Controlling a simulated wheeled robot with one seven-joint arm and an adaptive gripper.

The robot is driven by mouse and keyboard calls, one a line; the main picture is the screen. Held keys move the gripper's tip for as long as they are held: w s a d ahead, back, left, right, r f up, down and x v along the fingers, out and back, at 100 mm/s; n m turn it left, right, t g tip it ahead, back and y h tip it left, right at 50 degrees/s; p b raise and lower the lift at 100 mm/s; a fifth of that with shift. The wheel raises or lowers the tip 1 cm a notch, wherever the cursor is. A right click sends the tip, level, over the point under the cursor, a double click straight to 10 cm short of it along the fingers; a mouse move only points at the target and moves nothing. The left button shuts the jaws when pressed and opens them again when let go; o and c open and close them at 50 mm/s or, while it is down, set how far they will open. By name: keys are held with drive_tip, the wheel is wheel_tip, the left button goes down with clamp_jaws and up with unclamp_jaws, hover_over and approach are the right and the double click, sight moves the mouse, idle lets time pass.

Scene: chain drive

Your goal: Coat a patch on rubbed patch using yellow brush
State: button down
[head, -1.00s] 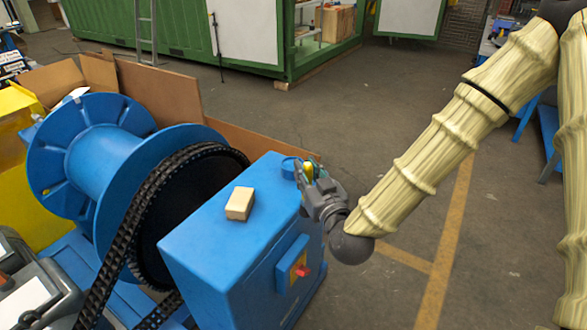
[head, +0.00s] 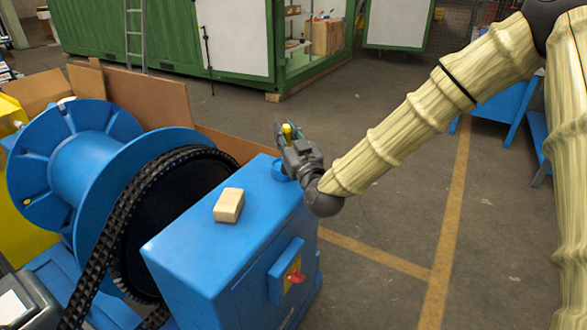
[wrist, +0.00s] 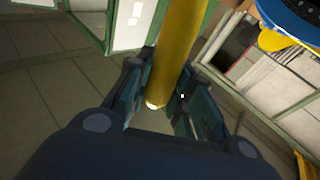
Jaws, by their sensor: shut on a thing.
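The yellow brush shows in the wrist view as a long yellow handle (wrist: 180,50) standing between my gripper's fingers (wrist: 162,100). In the head view my gripper (head: 286,135) is shut on the brush, and only a small yellow bit (head: 287,129) shows. The gripper is raised above the far right end of the blue housing (head: 225,255). A small round blue pot (head: 281,170) sits on the housing top, partly hidden behind my gripper. The brush's bristles are not clearly visible. I cannot make out a rubbed patch.
A cream block (head: 229,205) lies on the housing top. A black chain (head: 105,235) runs over the large wheel beside a blue spool (head: 80,165). A red switch (head: 295,277) sticks out of the housing's side. Cardboard sheets (head: 150,105) stand behind.

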drive_tip(key=w+r+t+b, duration=0.1)
drive_tip(key=w+r+b, duration=0.2)
drive_tip(key=w, duration=0.4)
drive_tip(key=shift+n+y, duration=0.3)
drive_tip(key=shift+n, duration=0.1)
drive_tip(key=shift+s+a+f+b, duration=0.15)
drive_tip(key=shift+f+b, duration=0.5)
drive_tip(key=shift+f, duration=0.75)
drive_tip(key=shift+a+f+b, duration=0.15)
drive_tip(key=shift+f+b, duration=0.5)
drive_tip(key=shift+f, duration=0.75)
drive_tip(key=shift+f+b, duration=0.45)
drive_tip(key=shift+f, duration=0.25)
wheel_tip(320, 180, up, 7)
drive_tip(key=p, duration=0.3)
idle(0.4)
drive_tip(key=shift+s, duration=0.1)
idle(0.4)
